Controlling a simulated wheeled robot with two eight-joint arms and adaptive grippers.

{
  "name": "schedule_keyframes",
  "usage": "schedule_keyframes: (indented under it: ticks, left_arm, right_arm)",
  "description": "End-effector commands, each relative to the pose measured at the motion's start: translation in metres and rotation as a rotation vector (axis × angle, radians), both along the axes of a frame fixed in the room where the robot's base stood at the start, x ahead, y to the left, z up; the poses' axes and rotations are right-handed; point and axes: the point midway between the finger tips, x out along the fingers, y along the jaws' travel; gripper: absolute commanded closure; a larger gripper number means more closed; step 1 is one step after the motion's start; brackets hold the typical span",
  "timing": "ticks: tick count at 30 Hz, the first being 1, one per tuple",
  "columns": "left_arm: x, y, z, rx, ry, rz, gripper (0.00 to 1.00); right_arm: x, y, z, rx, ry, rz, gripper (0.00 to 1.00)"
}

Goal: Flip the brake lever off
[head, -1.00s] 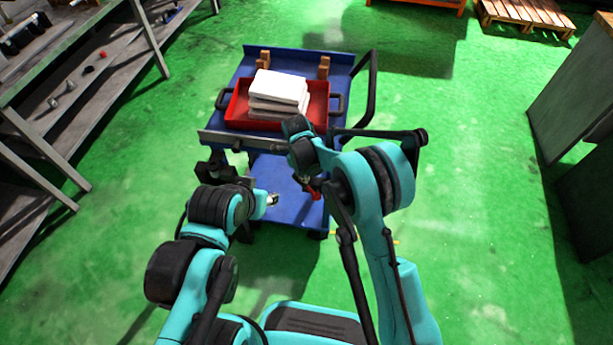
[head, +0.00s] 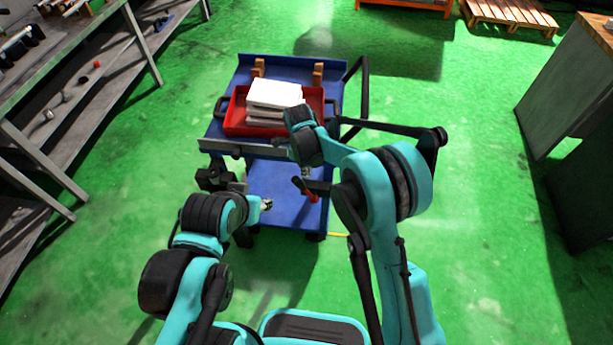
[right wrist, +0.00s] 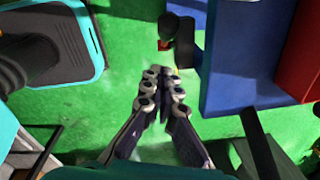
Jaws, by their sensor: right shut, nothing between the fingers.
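The brake lever (head: 305,190), with a red handle, is low at the near right side of the blue cart (head: 262,185). In the right wrist view a small red piece (right wrist: 163,44) shows beside a black part, just beyond my fingertips. My right gripper (head: 306,172) is close to the lever in the head view, partly hidden by my own arm. In the right wrist view its fingers (right wrist: 160,88) are together and empty, with green floor behind them. I cannot tell whether they touch the lever. My left gripper (head: 266,204) is left of the lever; its fingers are too small to read.
A grey shelf (head: 60,75) stands left and a cabinet (head: 565,95) right.

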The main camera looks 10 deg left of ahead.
Motion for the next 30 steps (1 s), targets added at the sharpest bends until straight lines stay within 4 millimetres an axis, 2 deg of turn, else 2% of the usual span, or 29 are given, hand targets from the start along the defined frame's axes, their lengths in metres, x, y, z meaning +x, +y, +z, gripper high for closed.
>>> schedule_keyframes:
  ticks: [1,6,26,30]
  left_arm:
    - [0.0,0.0,0.006,0.0,0.0,0.0,0.6]
    - [0.0,0.0,0.011,0.0,0.0,0.0,0.6]
    - [0.0,0.0,0.011,0.0,0.0,0.0,0.6]
    - [0.0,0.0,0.011,0.0,0.0,0.0,0.6]
  right_arm:
    - [-0.001,0.003,0.012,0.0,0.0,0.001,1.0]
    - [-0.003,0.008,0.03,-0.001,0.0,0.001,1.0]
    - [-0.003,0.01,0.034,-0.002,0.001,0.0,1.0]
    - [-0.004,-0.002,0.049,0.003,-0.008,0.05,1.0]
